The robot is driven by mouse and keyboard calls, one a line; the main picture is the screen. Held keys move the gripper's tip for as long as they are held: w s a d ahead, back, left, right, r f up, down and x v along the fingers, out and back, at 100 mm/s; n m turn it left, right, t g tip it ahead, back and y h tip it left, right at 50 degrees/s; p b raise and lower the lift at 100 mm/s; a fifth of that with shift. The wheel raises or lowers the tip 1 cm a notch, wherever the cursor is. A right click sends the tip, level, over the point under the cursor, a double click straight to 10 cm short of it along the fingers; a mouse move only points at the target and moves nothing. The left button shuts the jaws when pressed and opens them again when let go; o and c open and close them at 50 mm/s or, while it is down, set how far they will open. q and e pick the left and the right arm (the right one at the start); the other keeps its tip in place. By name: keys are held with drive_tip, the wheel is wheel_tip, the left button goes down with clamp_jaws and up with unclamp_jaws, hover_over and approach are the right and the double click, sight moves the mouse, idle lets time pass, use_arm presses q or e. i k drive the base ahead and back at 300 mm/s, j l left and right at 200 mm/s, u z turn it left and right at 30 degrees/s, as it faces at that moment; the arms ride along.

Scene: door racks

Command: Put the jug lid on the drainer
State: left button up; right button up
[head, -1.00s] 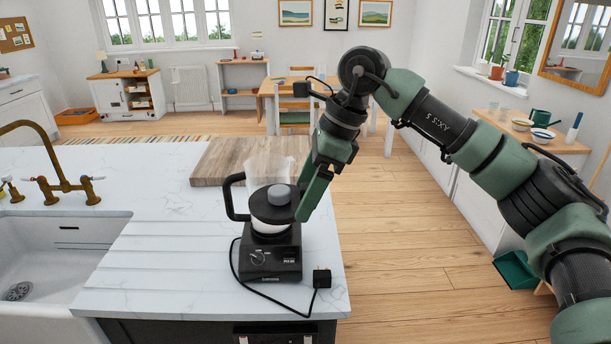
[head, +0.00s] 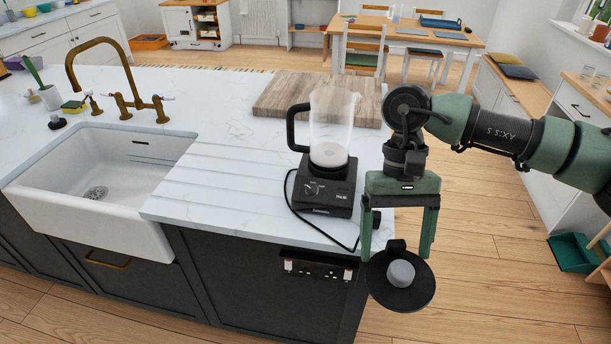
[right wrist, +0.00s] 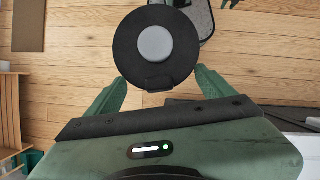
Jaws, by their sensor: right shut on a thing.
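The jug lid (head: 388,291), a black disc with a grey knob and a black tab, hangs from my right gripper (head: 397,250), tilted towards the head camera. The drainer (head: 212,186) is the bare grooved part of the white counter, between the sink and the blender. The clear jug (head: 331,120) stands uncovered on its black base (head: 325,188). My left gripper is out of view.
The white sink (head: 100,175) and brass tap (head: 105,75) lie left of the drainer. A wooden board (head: 290,95) lies behind the jug. A black cable runs beside the blender base to the counter's front edge. A socket panel (head: 317,267) is on the counter's front.

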sight(248, 196)
drive_tip(key=l+u, duration=0.25)
drive_tip(key=i+l+u, duration=0.1)
drive_tip(key=l+u, duration=0.15)
drive_tip(key=l, duration=0.2)
drive_tip(key=u, duration=0.7)
